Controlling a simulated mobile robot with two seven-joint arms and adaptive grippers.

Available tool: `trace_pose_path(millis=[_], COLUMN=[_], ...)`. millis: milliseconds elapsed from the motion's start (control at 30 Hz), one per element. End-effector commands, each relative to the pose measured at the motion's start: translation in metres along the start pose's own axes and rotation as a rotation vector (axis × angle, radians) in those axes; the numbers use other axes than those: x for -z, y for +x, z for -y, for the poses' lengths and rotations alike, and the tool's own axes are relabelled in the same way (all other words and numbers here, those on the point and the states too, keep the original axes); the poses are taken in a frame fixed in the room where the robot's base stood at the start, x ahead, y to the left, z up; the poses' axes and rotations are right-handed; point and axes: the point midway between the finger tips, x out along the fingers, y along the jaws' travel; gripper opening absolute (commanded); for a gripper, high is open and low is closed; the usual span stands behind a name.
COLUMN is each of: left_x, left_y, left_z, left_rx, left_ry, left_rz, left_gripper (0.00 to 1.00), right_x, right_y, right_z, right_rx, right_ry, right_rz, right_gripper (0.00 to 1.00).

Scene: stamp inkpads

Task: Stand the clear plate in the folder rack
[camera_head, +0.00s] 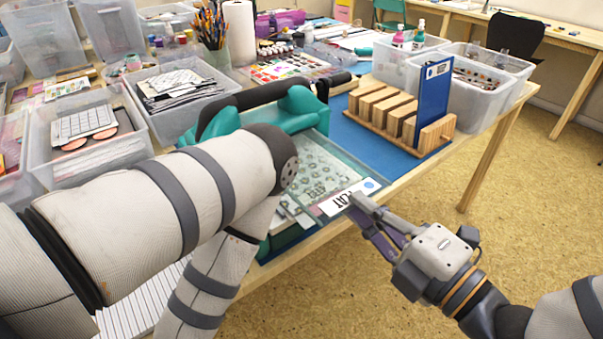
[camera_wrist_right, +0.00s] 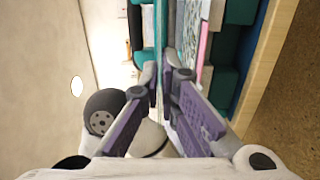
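The clear plate (camera_head: 347,196) carries a white label with dark lettering and a blue dot. It shows in the head view in front of the teal press, with stamped patterns visible through it. My right gripper (camera_head: 362,207) is at its near right edge, by the label. In the right wrist view its fingertips (camera_wrist_right: 161,88) close on the plate's thin edge (camera_wrist_right: 160,40). The wooden folder rack (camera_head: 436,136) stands on the blue mat, with several slots and a blue board (camera_head: 433,100) upright in its right part. My left arm crosses the left side; its gripper is not visible.
The teal press (camera_head: 300,108) with a black roller lies behind the plate. Clear bins (camera_head: 484,100) stand right of the rack and more bins (camera_head: 185,118) at left. The blue mat (camera_head: 352,135) has bare room before the rack. The table edge (camera_head: 420,172) runs close by.

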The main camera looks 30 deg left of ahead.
Motion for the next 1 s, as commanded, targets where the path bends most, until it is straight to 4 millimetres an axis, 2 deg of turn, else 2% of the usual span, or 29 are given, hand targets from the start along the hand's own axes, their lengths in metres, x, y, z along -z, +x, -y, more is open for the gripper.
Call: trace_pose_path(millis=[33,100,267,733,1000], left_x=[0.005,0.009,0.012,0.034,0.035], left_y=[-0.01,-0.017,-0.023,-0.063,-0.065], left_z=[0.0,0.0,-0.001,-0.001,-0.002], left_rx=[-0.001,-0.002,-0.002,-0.006,-0.006], left_ry=[0.0,0.0,0.0,0.001,0.001], left_rz=[-0.027,-0.046,-0.063,-0.185,-0.189], left_gripper=[0.43,0.43,0.43,0.43,0.43], right_x=[0.0,0.0,0.0,0.0,0.0], right_y=[-0.003,-0.009,-0.018,-0.102,-0.15], right_z=[-0.014,-0.022,-0.024,-0.039,-0.04], right_rx=[-0.006,-0.006,-0.002,-0.005,0.0], right_ry=[-0.013,-0.013,-0.006,-0.011,-0.001], right_rz=[0.0,0.001,0.0,0.003,0.002], right_gripper=[0.0,0.0,0.0,0.0,0.0])
